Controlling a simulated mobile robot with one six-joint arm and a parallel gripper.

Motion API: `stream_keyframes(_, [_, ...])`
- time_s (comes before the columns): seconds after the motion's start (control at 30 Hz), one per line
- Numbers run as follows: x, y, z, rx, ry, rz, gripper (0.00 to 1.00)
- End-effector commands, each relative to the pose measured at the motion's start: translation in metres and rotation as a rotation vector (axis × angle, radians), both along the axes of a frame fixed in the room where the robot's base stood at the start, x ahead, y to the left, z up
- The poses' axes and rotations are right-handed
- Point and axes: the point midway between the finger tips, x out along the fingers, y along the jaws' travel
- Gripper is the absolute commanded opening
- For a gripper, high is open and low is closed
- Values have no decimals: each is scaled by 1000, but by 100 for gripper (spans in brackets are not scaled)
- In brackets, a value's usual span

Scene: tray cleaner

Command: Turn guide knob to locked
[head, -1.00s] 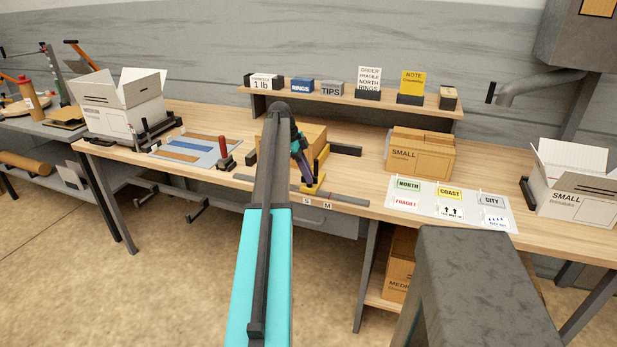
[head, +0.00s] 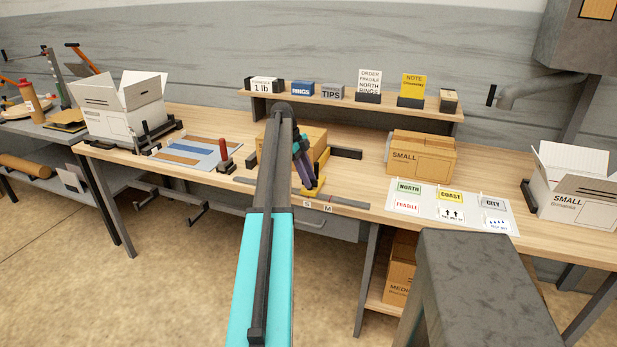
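A yellow guide (head: 318,184) stands on the bench at the front of a grey rail (head: 345,201) with small S and M labels. My gripper (head: 306,188) points down at the guide's left side, at the end of my teal and dark arm. The fingertips are small and dark against the guide, so I cannot tell whether they touch it or are open. The guide's knob is not distinct; my gripper seems to cover that spot. A closed brown box (head: 314,137) sits behind the guide, partly hidden by my arm.
A red-handled device (head: 223,153) stands left of my arm beside a mat with blue and brown strips (head: 196,151). A label sheet (head: 452,207) and SMALL box (head: 421,158) lie to the right. Open white boxes (head: 125,112) (head: 572,191) stand at both sides. A shelf (head: 350,103) runs behind.

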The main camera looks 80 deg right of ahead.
Motion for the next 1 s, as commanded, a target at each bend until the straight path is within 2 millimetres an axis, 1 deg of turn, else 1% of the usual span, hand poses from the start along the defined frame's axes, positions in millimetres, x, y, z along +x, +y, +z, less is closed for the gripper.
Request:
stream_keyframes(0.3, [0, 0, 1, 0, 1, 1, 28])
stream_keyframes(0.47, [2, -2, 7, -1, 1, 2, 28])
stream_keyframes(0.67, [10, -4, 26, -2, 0, 2, 28])
stream_keyframes(0.9, [21, -6, 55, 0, 1, 2, 28])
stream_keyframes(1.0, [22, -5, 59, 1, 1, 2, 28])
